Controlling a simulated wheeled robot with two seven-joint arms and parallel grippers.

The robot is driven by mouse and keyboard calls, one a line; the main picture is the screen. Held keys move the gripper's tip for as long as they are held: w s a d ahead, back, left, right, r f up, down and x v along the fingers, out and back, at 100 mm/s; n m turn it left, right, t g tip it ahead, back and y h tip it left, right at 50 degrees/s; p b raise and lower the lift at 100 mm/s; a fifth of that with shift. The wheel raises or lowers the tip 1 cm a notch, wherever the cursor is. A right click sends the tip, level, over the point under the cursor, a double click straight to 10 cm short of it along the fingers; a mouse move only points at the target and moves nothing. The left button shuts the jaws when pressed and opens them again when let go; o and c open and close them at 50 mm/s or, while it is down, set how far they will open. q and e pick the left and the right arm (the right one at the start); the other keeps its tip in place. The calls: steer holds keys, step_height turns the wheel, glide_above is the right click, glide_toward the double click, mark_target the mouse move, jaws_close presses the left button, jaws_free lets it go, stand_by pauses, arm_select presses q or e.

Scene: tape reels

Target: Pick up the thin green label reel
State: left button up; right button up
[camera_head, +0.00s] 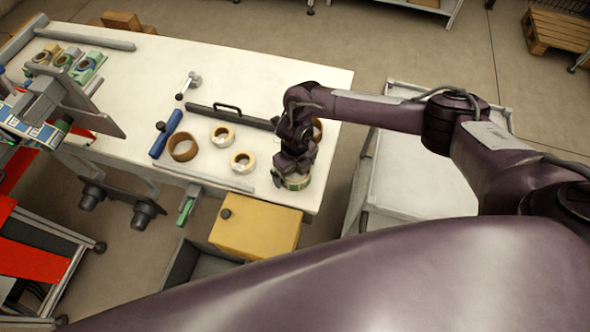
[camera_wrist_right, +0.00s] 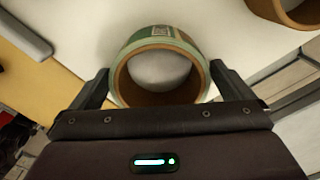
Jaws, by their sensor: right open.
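The thin green label reel (camera_head: 297,183) lies on the white table near its front right corner, mostly hidden under my right gripper (camera_head: 287,178) in the head view. In the right wrist view the reel (camera_wrist_right: 185,42) has a green outer band with a printed label and a brown core. My right gripper (camera_wrist_right: 158,85) is open, with one finger on each side of the reel. I cannot tell whether the fingers touch it. My left gripper is not in view.
Other tape reels, one brown (camera_head: 183,148) and two pale (camera_head: 222,135), (camera_head: 243,161), lie to the left on the white table (camera_head: 150,90). A brown reel (camera_head: 317,130) sits behind my right wrist. A yellow box (camera_head: 255,226) stands at the front edge.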

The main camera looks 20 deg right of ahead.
steer(key=shift+c, duration=0.6)
steer(key=c, duration=0.8)
steer(key=shift+r, duration=0.2)
